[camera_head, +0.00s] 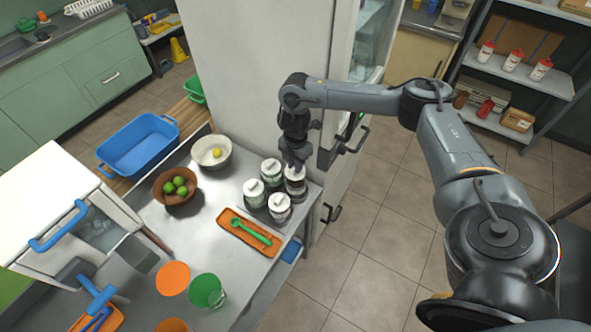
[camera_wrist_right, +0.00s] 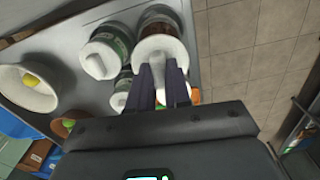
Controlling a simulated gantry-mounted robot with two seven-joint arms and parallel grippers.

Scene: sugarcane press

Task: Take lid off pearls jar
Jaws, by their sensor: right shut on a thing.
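Several glass jars with white lids stand together at the right end of the metal table. The jar with dark brown contents (camera_head: 296,186) is the back right one, and I take it to be the pearls jar. My right gripper (camera_head: 295,167) reaches down onto it from above. In the right wrist view the gripper (camera_wrist_right: 165,100) is shut on the knob of its white lid (camera_wrist_right: 160,52). The lid appears to sit on the jar; I cannot tell if there is a gap. My left gripper is not in view.
Other lidded jars (camera_head: 254,192) stand close beside it. An orange tray with a green spoon (camera_head: 250,231), a bowl of limes (camera_head: 177,187) and a white bowl (camera_head: 211,152) are nearby. A tall white cabinet (camera_head: 255,70) stands behind. Open floor lies to the right.

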